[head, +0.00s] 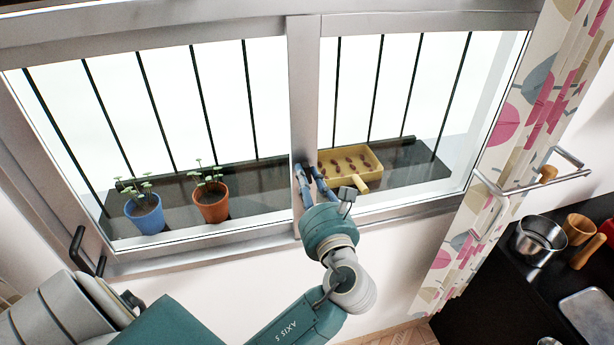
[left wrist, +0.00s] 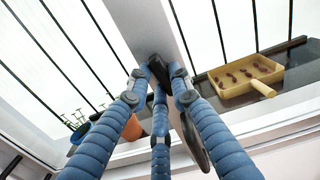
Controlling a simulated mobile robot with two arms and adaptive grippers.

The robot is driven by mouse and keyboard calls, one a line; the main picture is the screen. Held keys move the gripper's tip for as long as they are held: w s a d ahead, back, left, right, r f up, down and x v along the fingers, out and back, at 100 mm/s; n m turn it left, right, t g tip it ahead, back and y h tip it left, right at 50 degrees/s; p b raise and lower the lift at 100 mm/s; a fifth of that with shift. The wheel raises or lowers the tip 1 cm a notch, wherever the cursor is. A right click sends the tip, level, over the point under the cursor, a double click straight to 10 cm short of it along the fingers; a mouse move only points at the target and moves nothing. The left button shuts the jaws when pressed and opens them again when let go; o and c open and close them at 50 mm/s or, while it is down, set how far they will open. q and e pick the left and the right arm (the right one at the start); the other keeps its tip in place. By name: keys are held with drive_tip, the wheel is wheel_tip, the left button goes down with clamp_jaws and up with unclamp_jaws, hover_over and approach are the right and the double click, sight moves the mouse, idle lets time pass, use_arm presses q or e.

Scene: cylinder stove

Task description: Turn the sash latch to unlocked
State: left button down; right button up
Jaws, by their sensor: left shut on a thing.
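The sash latch is a small black piece on the grey middle stile of the window (head: 303,85). In the left wrist view the latch (left wrist: 157,68) shows between the blue fingertips. My left gripper (head: 307,172) reaches up to the stile from below, and its blue segmented fingers are closed around the latch. In the left wrist view the fingers of the gripper (left wrist: 157,86) meet at the latch and partly cover it. I cannot tell the latch's exact angle. My right gripper is not in view.
Behind the glass stand a blue flowerpot (head: 146,217), an orange flowerpot (head: 211,204) and a yellow tray (head: 366,157) with brown pieces. A patterned curtain (head: 520,130) hangs at the right. A metal pot (head: 537,240) stands on a dark surface at the lower right.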

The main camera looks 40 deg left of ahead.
use_arm(q)
drive_tip(key=shift+m, duration=0.6)
drive_tip(key=c, duration=1.7)
unclamp_jaws()
drive_tip(key=shift+m, duration=0.3)
drive_tip(key=shift+c, duration=0.2)
drive_tip(key=shift+o, duration=1)
drive_tip(key=shift+w, duration=0.1)
drive_tip(key=v, duration=1.2)
drive_tip(key=shift+a+f, duration=0.1)
